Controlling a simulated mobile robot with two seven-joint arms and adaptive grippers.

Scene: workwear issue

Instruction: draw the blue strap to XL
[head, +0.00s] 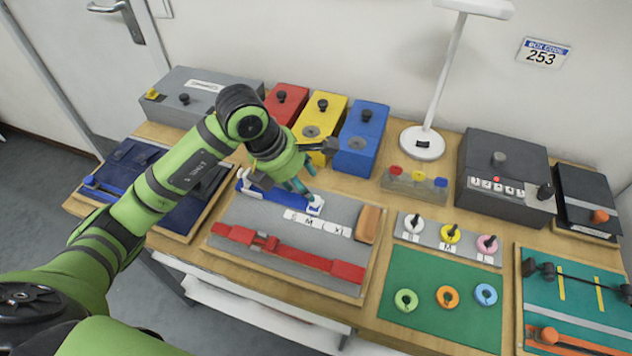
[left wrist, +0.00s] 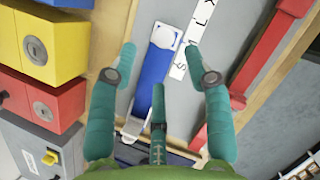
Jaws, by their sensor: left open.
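The blue strap (head: 245,186) lies along the upper part of the grey strap board (head: 262,215), partly hidden by my left gripper in the head view. Its white-marked end (head: 315,205) lies beside the left half of the white size strip (head: 325,226). In the left wrist view the blue strap (left wrist: 156,62) has a white end piece (left wrist: 165,37), and the size strip (left wrist: 190,45) runs alongside, with S nearest me. My left gripper (head: 292,184) is open above the strap. Its fingers (left wrist: 160,50) stand either side of the strap's end in that view.
A red strap (head: 320,262) lies along the board's front, and a brown block (head: 368,225) stands at its right end. Red, yellow and blue boxes (head: 362,138) stand behind. A blue garment panel (head: 180,215) is left, a green mat (head: 435,325) right.

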